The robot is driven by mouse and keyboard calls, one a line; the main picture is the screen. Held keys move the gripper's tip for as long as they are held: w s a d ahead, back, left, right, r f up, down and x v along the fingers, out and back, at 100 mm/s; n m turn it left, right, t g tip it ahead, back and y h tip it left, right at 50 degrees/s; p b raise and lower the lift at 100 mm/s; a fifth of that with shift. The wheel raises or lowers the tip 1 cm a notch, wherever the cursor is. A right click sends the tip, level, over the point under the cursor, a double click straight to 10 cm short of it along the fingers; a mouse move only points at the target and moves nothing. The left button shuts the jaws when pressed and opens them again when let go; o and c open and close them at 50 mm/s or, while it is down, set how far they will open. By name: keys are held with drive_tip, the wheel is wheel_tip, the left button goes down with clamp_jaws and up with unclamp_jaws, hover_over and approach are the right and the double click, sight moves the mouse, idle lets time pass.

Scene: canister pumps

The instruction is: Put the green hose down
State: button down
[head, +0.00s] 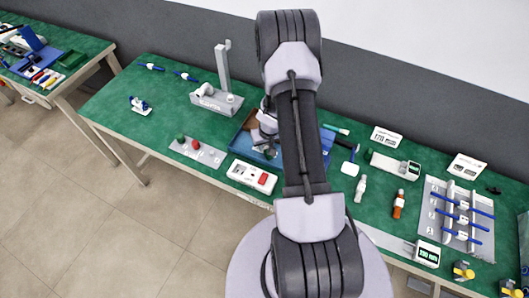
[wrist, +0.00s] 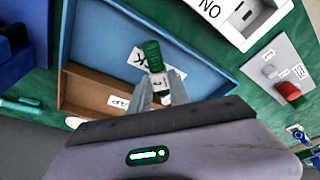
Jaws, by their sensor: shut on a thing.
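The green hose (wrist: 152,55) shows as a short, dark green ribbed end with a pale part below it, between my fingers in the wrist view. My gripper (wrist: 159,88) is shut on it. Behind it in that view is a blue tray (wrist: 105,32) with a brown compartment (wrist: 84,92) and white labels. I cannot tell the height of the hose over the tray. In the head view the tray (head: 238,146) is partly covered by my arm, and the hose is not clearly visible there.
A white box with a red switch (head: 252,177) and a grey plate with red and green knobs (head: 198,151) stand near the tray. A grey post stand (head: 216,100) is behind. Bottles and a rack of blue tubes (head: 458,215) are at right.

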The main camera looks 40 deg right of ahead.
drive_tip(key=shift+f, duration=0.5)
drive_tip(key=c, duration=1.2)
unclamp_jaws()
drive_tip(key=shift+c, duration=0.2)
drive_tip(key=p+v, duration=0.7)
drive_tip(key=v, duration=0.5)
drive_tip(key=shift+w, duration=0.1)
